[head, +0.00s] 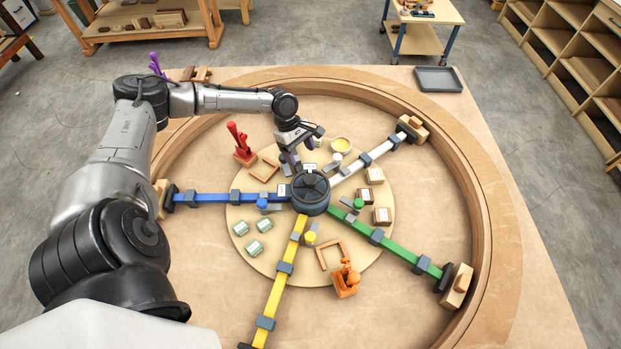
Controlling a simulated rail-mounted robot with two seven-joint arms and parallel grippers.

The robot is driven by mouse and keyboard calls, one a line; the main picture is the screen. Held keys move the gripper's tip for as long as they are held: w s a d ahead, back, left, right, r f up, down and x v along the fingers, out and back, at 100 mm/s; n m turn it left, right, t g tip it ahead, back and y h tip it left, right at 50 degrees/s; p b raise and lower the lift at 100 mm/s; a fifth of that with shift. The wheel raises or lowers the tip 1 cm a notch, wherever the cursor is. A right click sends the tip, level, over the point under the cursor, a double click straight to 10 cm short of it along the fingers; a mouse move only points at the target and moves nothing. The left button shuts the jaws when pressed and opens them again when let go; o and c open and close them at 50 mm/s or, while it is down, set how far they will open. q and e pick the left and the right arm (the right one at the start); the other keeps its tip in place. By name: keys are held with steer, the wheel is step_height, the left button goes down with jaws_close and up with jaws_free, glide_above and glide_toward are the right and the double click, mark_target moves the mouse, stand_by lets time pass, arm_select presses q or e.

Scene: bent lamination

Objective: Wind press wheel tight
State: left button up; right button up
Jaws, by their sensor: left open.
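A dark round hub with a spoked wheel-like top (311,184) stands at the centre of the round board; I take this for the press wheel. Blue (213,198), white (348,173), green (398,251) and yellow (276,285) bars radiate from it toward the curved wooden ring (483,215). My left gripper (292,168) is open, just behind and left of the hub, pointing down. Whether it touches the hub cannot be told. My right gripper is not in view.
A red clamp (241,147) and an orange clamp (346,281) stand on the round board (290,270). A grey tray (438,80) lies at the table's back right.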

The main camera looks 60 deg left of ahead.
mark_target(310, 179)
arm_select(q)
steer(key=x, duration=1.1)
steer(key=shift+d+f, duration=0.2)
steer(key=c, duration=0.9)
